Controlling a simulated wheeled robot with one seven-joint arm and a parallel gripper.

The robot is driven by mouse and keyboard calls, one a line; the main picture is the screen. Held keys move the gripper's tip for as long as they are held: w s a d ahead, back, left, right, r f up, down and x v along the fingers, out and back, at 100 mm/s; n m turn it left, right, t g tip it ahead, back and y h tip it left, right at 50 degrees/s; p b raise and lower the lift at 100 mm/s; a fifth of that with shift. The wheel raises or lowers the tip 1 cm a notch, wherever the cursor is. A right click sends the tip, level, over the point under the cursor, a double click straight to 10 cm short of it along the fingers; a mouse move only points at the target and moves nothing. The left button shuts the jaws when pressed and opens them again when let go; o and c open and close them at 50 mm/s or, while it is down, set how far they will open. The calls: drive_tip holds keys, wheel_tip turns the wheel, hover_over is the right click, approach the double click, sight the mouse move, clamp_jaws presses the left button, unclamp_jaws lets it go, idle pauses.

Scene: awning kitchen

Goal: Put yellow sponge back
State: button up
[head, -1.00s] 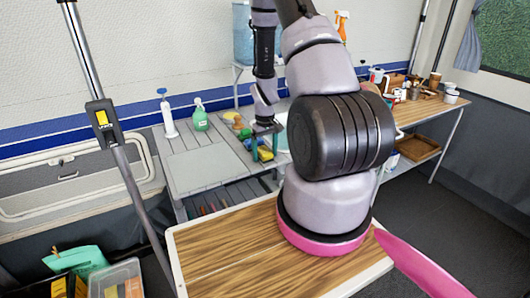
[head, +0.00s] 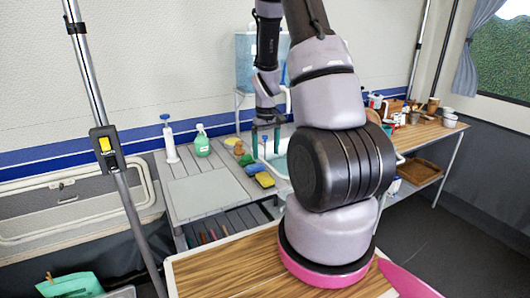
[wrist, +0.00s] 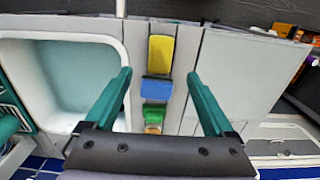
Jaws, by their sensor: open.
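The yellow sponge (head: 265,180) lies on the grey counter at the near end of a short row in the head view. In the wrist view the yellow sponge (wrist: 161,52) lies beyond my fingertips, in line with a blue sponge (wrist: 156,89), a green one (wrist: 154,112) and an orange-tan one (wrist: 153,128). My gripper (wrist: 158,74) is open and empty, its teal fingers wide apart on either side of the row as seen from the wrist. In the head view my gripper (head: 265,152) hangs beside the row, apart from the yellow sponge.
A sink basin (wrist: 40,75) lies left of the row in the wrist view. A flat grey panel (head: 199,195) lies left of the sponges in the head view. A green spray bottle (head: 202,145) and a white bottle (head: 169,145) stand behind it. A wooden tabletop (head: 235,265) is nearer.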

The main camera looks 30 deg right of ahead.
drive_tip(key=s+a+r+m+t, duration=0.15)
drive_tip(key=a+r, duration=0.25)
drive_tip(key=r, duration=0.7)
drive_tip(key=s+a+r+m+t, duration=0.1)
drive_tip(key=s+a+r+t, duration=0.15)
drive_tip(key=r, duration=0.75)
drive_tip(key=s+a+r+m+t+y, duration=0.1)
drive_tip(key=s+a+r, duration=0.2)
drive_tip(key=s+r, duration=0.3)
drive_tip(key=s+a+r+m+t+y, duration=0.1)
drive_tip(key=s+a+r, duration=0.3)
drive_tip(key=s, duration=0.5)
wheel_tip(320, 180, up, 2)
drive_tip(key=shift+r+t, duration=0.25)
drive_tip(key=shift+t, duration=0.35)
drive_tip(key=shift+d, duration=0.1)
